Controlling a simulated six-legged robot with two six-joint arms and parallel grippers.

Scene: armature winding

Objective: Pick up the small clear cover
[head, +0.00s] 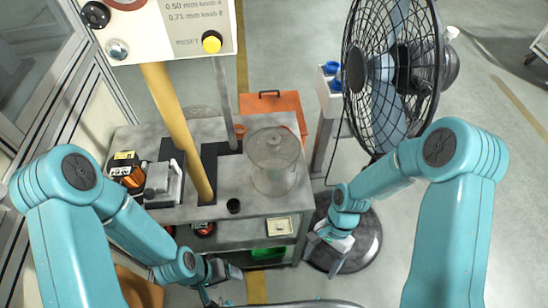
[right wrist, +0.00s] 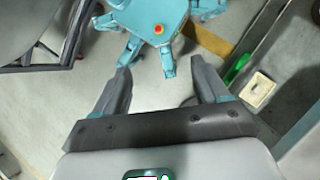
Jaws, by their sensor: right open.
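A clear see-through cylindrical cover (head: 274,165) with a small knob on top stands upright on the grey bench top, toward its right end. My right gripper (head: 318,252) is low, right of the bench and in front of the fan, apart from the cover. Its two fingers stand apart with nothing between them in the right wrist view (right wrist: 161,74). The cover is not seen in that view. My left gripper (head: 218,282) is low in front of the bench; its fingers are too small and turned to tell whether they are open.
A large black fan (head: 388,72) stands at right. An orange box (head: 287,101) is behind the bench. Open floor lies at far right.

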